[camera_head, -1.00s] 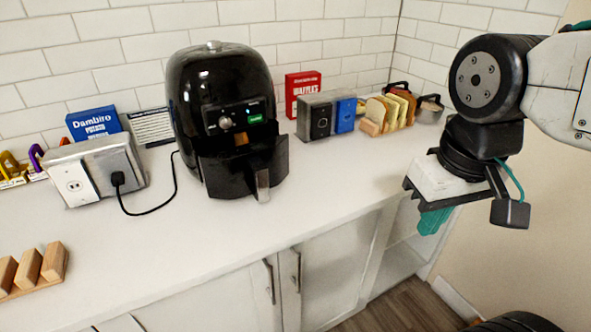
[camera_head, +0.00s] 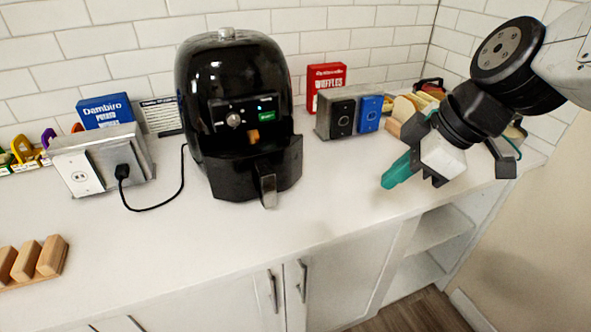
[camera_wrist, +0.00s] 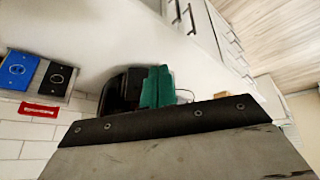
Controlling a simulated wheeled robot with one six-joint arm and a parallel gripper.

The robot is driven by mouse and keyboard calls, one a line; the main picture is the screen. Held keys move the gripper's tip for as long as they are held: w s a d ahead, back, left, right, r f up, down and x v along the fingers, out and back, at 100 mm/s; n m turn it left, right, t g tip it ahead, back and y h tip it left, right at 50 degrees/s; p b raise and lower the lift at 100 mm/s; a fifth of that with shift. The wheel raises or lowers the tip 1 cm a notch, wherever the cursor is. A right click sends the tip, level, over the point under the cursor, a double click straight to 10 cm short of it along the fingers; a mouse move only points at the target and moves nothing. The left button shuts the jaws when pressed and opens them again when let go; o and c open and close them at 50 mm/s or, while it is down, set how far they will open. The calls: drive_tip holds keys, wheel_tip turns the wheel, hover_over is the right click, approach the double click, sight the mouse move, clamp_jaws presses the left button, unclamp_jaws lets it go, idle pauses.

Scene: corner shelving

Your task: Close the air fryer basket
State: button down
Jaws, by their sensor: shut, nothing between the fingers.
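The black air fryer (camera_head: 229,98) stands on the white counter against the tiled wall. Its basket (camera_head: 237,178) is pulled partly out at the front, with the grey handle (camera_head: 266,186) facing the counter's front edge. A small brown item (camera_head: 253,137) shows above the basket. My gripper (camera_head: 388,182) has teal fingers, which are shut and empty. It is over the right part of the counter, to the right of the basket and apart from it, pointing left. In the wrist view the teal fingers (camera_wrist: 157,87) cover part of the dark air fryer (camera_wrist: 120,93).
A metal box with black and blue panels (camera_head: 347,113) and a red waffles box (camera_head: 326,82) stand right of the fryer. Bread slices (camera_head: 402,108) lie behind my gripper. A socket box (camera_head: 93,165) with a cord is left. Wooden blocks (camera_head: 50,255) sit front left. The counter before the fryer is clear.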

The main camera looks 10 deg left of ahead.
drive_tip(key=w+a+f+n+y, duration=0.1)
drive_tip(key=w+a+n, duration=0.1)
drive_tip(key=a+n, duration=0.25)
drive_tip(key=w+a+f+n+y, duration=0.1)
drive_tip(key=w+a+n, duration=0.2)
drive_tip(key=a, duration=0.2)
approach(278, 182)
drive_tip(key=s+f, duration=0.1)
drive_tip(key=f, duration=0.1)
drive_tip(key=s+f, duration=0.1)
drive_tip(key=f, duration=0.1)
drive_tip(key=shift+s+a, duration=0.25)
drive_tip(key=shift+s, duration=0.05)
drive_tip(key=shift+w+a+r, duration=0.1)
drive_tip(key=shift+w+a, duration=0.45)
drive_tip(key=shift+w, duration=0.3)
drive_tip(key=shift+w+a+r, duration=0.1)
drive_tip(key=shift+w+a, duration=0.4)
drive_tip(key=shift+w, duration=0.3)
